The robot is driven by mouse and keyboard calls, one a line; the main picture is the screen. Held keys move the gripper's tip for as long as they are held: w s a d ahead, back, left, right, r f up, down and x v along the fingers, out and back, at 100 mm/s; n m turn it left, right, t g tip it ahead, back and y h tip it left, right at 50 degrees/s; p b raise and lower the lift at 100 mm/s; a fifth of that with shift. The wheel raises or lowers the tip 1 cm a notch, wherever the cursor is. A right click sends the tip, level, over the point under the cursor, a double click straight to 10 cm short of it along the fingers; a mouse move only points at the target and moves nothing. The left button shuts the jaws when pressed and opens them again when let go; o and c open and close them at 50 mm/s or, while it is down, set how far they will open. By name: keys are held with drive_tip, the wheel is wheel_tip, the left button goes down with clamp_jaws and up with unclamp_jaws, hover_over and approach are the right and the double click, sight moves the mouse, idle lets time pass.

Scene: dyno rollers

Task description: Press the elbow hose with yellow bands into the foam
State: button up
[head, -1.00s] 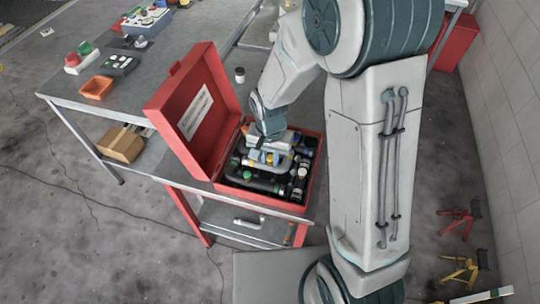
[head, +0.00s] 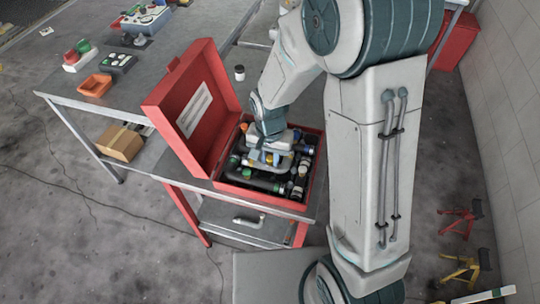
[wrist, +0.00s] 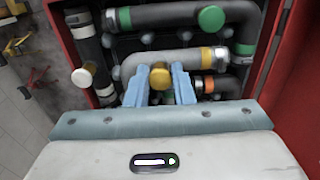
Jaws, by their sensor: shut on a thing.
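The light grey elbow hose (wrist: 185,58) has a yellow band and a round yellow knob (wrist: 160,76). It lies across the red case in the wrist view, between a black green-banded hose and an orange-banded hose. It also shows below my gripper in the head view (head: 268,168). My gripper (wrist: 160,84) has its blue fingers on either side of the yellow knob, shut on the hose. The foam (wrist: 165,36) shows only as dark patches between hoses. I cannot tell whether the hose is above its slot or seated in it.
The red case (head: 260,203) stands on the bench corner, its lid (head: 190,105) open to the left. Black green-banded hose (wrist: 170,15), orange-banded hose (wrist: 215,85) and white-banded hose (wrist: 86,45) surround the held hose. An orange tray (head: 95,85) stands farther left.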

drive_tip(key=shift+f+b, duration=0.85)
drive_tip(key=shift+b, duration=0.05)
drive_tip(key=o, duration=1)
drive_tip(key=shift+r, duration=0.1)
wheel_tip(320, 180, up, 14)
drive_tip(key=shift+f, duration=0.1)
drive_tip(key=s+d+r+n+t, duration=0.1)
drive_tip(key=s+d, duration=0.3)
drive_tip(key=s+d+r+n+t, duration=0.1)
drive_tip(key=s+d+r, duration=0.1)
drive_tip(key=s+d, duration=0.2)
drive_tip(key=s+d+r+n+t, duration=0.1)
drive_tip(key=s+d+n, duration=0.1)
drive_tip(key=s+d, duration=0.2)
drive_tip(key=shift+s+r, duration=0.25)
drive_tip(key=shift+r, duration=0.05)
